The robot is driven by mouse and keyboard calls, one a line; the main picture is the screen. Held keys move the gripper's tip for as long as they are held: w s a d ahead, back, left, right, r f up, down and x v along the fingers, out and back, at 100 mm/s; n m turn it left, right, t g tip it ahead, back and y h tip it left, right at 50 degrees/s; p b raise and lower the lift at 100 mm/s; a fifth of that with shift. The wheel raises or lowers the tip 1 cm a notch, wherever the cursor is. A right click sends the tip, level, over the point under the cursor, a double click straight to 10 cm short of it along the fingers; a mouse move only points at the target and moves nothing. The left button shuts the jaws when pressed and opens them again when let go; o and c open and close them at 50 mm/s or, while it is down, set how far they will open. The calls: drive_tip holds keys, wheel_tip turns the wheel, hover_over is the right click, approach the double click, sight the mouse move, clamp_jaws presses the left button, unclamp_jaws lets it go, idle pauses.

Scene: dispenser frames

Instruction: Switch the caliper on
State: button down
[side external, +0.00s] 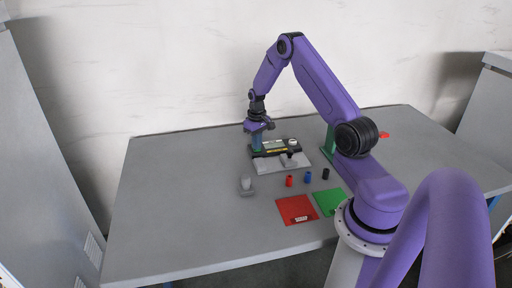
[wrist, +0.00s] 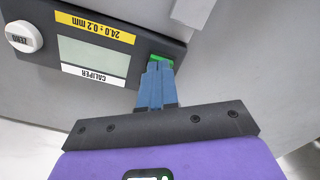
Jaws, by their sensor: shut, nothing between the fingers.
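The caliper (side external: 274,147) is a dark box at the back middle of the table. In the wrist view its dark housing (wrist: 25,54) carries a grey display (wrist: 88,57) with no digits I can make out. It bears a "CALIPER" label, a yellow "24.0 ± 0.2 mm" label and a white ZERO knob (wrist: 23,37). A green button (wrist: 168,60) lies at one end of the housing, partly hidden by my fingertips. My gripper (wrist: 159,66) is shut and empty, pointing down with its tips at the green button. I cannot tell whether they press it.
A light grey base (side external: 268,166) lies in front of the caliper. Red (side external: 289,181), blue (side external: 308,177) and black (side external: 326,174) cylinders stand nearby. A red mat (side external: 293,206), a green mat (side external: 327,201) and a grey part (side external: 247,187) lie in front. The table's left side is clear.

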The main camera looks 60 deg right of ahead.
drive_tip(key=shift+f, duration=0.1)
drive_tip(key=shift+r, duration=3.5)
